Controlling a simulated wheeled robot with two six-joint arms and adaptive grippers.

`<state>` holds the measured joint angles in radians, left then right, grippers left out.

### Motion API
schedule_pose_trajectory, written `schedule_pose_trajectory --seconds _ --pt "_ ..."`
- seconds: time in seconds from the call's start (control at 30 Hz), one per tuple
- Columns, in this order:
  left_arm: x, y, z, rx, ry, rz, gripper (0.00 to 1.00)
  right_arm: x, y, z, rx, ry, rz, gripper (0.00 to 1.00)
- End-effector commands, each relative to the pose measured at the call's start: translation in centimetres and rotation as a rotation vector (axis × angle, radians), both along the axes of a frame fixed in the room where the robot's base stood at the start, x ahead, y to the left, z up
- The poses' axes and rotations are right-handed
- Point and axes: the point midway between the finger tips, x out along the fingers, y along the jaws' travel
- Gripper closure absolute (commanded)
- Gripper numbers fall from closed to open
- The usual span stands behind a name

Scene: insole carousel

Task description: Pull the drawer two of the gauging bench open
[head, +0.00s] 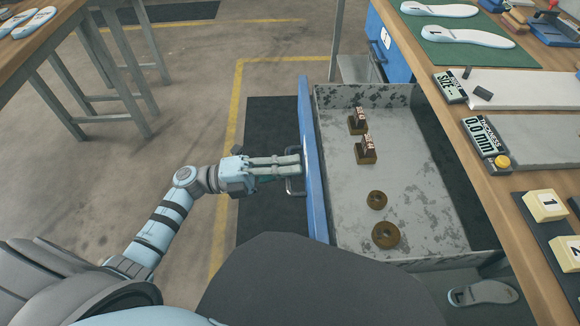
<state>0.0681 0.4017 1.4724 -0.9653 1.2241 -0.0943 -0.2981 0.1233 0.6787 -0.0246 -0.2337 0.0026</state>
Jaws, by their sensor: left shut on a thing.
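The drawer (400,165) of the gauging bench (470,95) stands pulled out, with its worn grey inside showing. Its blue front (313,195) faces left. My left gripper (297,165) is at the outer side of this front, shut on the drawer's metal handle (295,186). Inside the drawer lie two brown blocks with labelled tags (358,121) and two brown rings (385,235). The number on this drawer's front is not visible. My right gripper is not in view.
On the bench top are a green mat (450,30) with insoles, a size display (450,87), a thickness display (484,135) and numbered yellow blocks (545,206). Another blue drawer front (388,42) is shut behind. A table (40,45) stands at the left; open floor lies between.

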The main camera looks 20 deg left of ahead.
Motion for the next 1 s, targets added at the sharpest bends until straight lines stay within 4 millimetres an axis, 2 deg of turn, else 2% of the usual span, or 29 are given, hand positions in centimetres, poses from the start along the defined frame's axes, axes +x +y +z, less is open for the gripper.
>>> schedule_pose_trajectory --seconds 0.07,0.1,0.13,0.47,0.57,0.83,1.0 --pt "0.1 0.1 0.1 -0.002 -0.001 0.005 1.0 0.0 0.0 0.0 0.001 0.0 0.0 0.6" --pt "0.1 0.1 0.1 -0.002 -0.001 0.005 0.85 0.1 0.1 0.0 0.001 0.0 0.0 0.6" --pt "0.1 0.1 0.1 -0.002 -0.001 0.005 0.82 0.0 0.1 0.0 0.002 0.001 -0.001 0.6" --pt "-0.1 0.3 0.0 0.0 0.001 0.003 0.82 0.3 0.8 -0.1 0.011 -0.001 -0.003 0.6" --pt "-0.6 1.6 -0.4 0.001 0.004 0.002 0.82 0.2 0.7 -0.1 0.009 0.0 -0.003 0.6" --pt "-3.3 8.2 -1.7 0.003 0.004 0.005 0.82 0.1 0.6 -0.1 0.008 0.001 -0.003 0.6" --pt "-4.3 10.6 -2.1 -0.001 0.002 0.004 0.82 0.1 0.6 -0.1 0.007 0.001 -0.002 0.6"
